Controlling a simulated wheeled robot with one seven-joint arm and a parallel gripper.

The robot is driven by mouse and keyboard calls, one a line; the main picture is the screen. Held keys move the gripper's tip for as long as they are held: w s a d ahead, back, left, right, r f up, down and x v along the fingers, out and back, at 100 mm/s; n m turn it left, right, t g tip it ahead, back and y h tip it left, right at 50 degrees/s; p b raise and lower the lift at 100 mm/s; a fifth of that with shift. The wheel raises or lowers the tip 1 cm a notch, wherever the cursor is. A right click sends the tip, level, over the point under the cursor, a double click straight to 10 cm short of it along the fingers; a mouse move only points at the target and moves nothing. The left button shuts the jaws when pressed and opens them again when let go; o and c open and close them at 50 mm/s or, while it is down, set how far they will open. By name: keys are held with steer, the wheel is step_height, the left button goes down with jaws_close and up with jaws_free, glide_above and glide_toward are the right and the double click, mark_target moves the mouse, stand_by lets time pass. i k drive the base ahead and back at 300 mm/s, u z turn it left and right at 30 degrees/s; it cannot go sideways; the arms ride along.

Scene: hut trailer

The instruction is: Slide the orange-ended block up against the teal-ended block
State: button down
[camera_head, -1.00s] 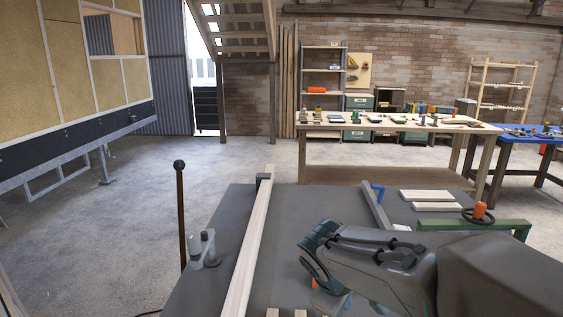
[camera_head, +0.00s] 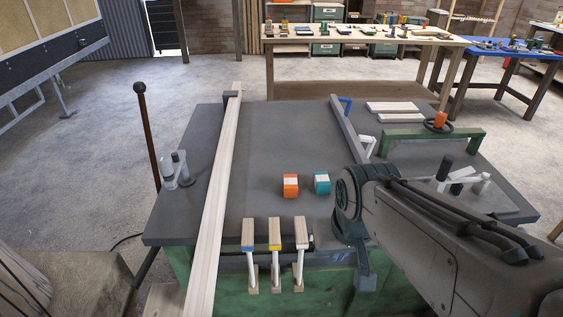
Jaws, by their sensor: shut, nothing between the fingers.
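My arm comes in from the lower right. My gripper (camera_head: 366,278) hangs down at its end, right of and nearer to me than both blocks, touching neither. It is shut and empty; its fingertips are hard to make out.
A long pale board (camera_head: 222,170) runs along the table's left side. A grey bar (camera_head: 350,128) and a white clamp (camera_head: 368,143) stand behind my arm. The tabletop left of and behind the blocks is clear.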

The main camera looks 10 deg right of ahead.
mark_target(290, 181)
steer(key=z, duration=1.05)
steer(key=i, duration=0.6)
steer(key=u, duration=2.05)
